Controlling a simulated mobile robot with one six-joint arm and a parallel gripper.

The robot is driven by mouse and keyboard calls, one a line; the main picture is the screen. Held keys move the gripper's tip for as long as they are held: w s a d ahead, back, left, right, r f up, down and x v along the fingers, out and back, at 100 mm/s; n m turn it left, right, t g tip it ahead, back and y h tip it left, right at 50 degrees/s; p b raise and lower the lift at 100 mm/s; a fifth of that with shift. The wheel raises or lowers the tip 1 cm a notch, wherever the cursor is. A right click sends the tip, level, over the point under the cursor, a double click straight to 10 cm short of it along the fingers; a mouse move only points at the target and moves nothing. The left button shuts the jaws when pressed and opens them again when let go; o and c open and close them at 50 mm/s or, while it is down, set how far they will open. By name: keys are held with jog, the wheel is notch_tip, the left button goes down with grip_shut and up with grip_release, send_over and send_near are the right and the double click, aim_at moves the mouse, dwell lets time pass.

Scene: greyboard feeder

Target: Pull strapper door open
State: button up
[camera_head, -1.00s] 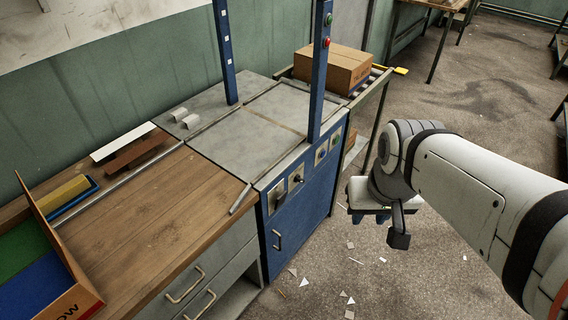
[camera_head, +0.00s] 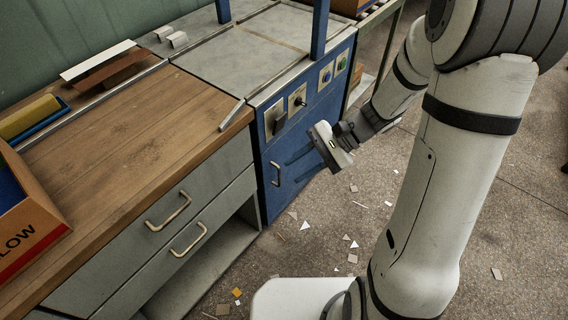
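The blue strapper door (camera_head: 288,190) is the front panel of the blue machine, below its knobs, and looks closed. Its pale vertical bar handle (camera_head: 276,174) is on the door's left side. My gripper (camera_head: 291,171) is in front of the door, just right of the handle. Its two dark blue fingers point left toward the handle and look apart, with nothing seen between them. They blend with the blue panel, and the gap to the handle is hard to judge. The handle is fully visible and not gripped.
A wooden bench (camera_head: 130,125) with grey drawers (camera_head: 190,215) adjoins the machine on the left; two drawer handles stick out. A box (camera_head: 30,225) sits at the bench's left end. Scraps (camera_head: 305,225) litter the floor before the door, which is otherwise clear.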

jog(key=w+d+f+m+t+y+b, duration=0.15)
jog(key=w+f+m+t+b, duration=0.3)
jog(key=f, duration=0.55)
jog(key=w+f+m+t+y+b, duration=0.25)
jog(key=w+f+m+b, duration=0.2)
jog(key=f, duration=0.55)
jog(key=w+d+f+m+t+y+b, duration=0.1)
jog(key=w+f+m+t+b, duration=0.4)
jog(key=f, duration=0.6)
jog(key=b+x, duration=0.1)
jog(key=x, duration=0.6)
jog(key=shift+w+a+m+g, duration=0.2)
jog(key=shift+a+m+g, duration=0.1)
jog(key=shift+m, duration=0.1)
jog(key=shift+r, duration=0.1)
jog(key=shift+c, duration=0.5)
grip_shut()
